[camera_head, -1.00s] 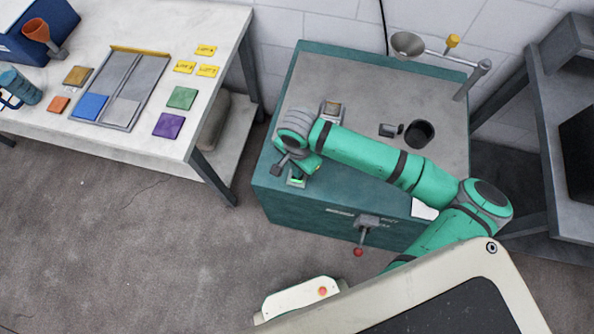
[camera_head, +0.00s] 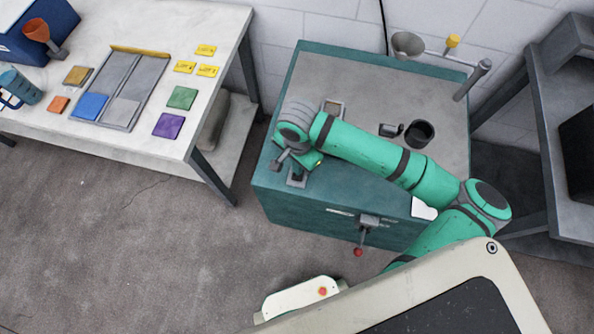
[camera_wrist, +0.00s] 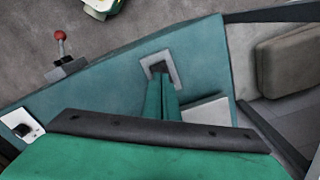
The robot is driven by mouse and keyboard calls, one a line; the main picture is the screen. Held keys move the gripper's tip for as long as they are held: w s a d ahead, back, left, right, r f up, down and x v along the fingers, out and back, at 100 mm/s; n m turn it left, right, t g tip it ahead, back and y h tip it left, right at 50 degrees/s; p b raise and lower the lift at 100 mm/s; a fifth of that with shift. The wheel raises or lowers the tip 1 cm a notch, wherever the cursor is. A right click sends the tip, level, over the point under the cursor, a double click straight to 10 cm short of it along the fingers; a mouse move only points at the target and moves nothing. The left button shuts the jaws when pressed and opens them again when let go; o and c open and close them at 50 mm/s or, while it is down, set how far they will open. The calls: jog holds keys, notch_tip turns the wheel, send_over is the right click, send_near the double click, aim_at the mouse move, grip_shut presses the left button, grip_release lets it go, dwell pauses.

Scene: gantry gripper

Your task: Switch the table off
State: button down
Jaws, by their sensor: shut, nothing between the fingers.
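The table is a teal cabinet with a grey top (camera_head: 350,85); its teal side also shows in the wrist view (camera_wrist: 110,90). A switch with a grey plate and dark middle (camera_head: 297,181) is at its front left corner. No green light shows on it. In the wrist view the switch plate (camera_wrist: 174,57) lies just beyond my fingertips. My gripper (camera_wrist: 161,80) is shut and empty, its green fingers together at the dark rocker. I cannot tell whether they touch it. In the head view my gripper (camera_head: 294,171) is partly hidden by my wrist.
A lever with a red ball (camera_head: 358,252) sticks out of the cabinet front. A square panel (camera_head: 333,107), a round hole (camera_head: 419,133) and a funnel on a post (camera_head: 407,44) are on top. A white bench (camera_head: 217,55) stands at left, a dark rack (camera_head: 570,190) at right.

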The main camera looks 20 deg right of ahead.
jog(key=shift+r, duration=1.85)
